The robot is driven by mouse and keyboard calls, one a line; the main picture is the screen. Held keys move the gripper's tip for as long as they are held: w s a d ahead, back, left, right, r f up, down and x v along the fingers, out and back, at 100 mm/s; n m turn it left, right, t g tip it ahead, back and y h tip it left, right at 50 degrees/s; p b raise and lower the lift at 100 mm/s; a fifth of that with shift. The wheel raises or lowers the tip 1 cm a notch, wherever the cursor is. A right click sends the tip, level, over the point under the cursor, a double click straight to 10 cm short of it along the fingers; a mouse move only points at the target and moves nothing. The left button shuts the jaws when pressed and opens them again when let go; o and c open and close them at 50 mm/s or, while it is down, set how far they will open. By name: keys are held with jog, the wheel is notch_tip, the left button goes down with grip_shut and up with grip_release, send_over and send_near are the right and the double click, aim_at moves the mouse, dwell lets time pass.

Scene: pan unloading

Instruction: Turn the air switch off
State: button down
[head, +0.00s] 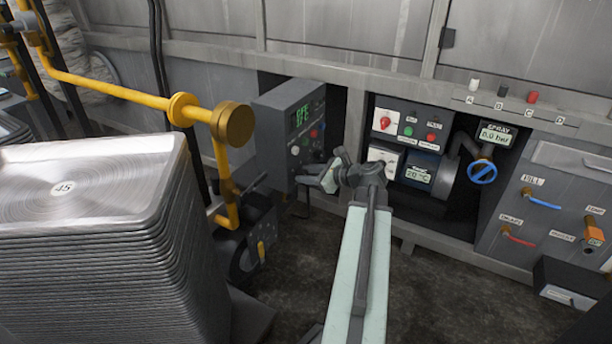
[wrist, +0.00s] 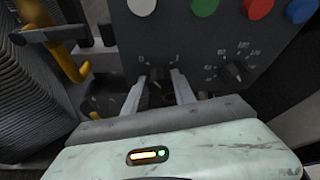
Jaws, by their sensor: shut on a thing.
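The air switch seems to be the small dark knob (wrist: 157,86) low on the dark control box (head: 292,120), with a 0 mark to its upper left and an I mark to its upper right. My gripper (wrist: 158,88) has its two pale fingers on either side of this knob, shut on it. In the head view my gripper (head: 308,184) reaches left to the lower front of the box. The knob is hidden there by my arm. I cannot tell exactly which mark the knob points to.
A second dial (wrist: 236,73) with a scale sits right of the knob, and coloured buttons (wrist: 205,8) lie above. A yellow pipe (head: 150,97) and a stack of metal trays (head: 90,240) stand left. A panel with a red rotary switch (head: 385,122) is to the right.

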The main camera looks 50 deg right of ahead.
jog(key=shift+a+n+t+h, duration=0.1)
jog(key=shift+n+t+h, duration=0.3)
jog(key=shift+n, duration=0.5)
jog(key=c, duration=1)
grip_release()
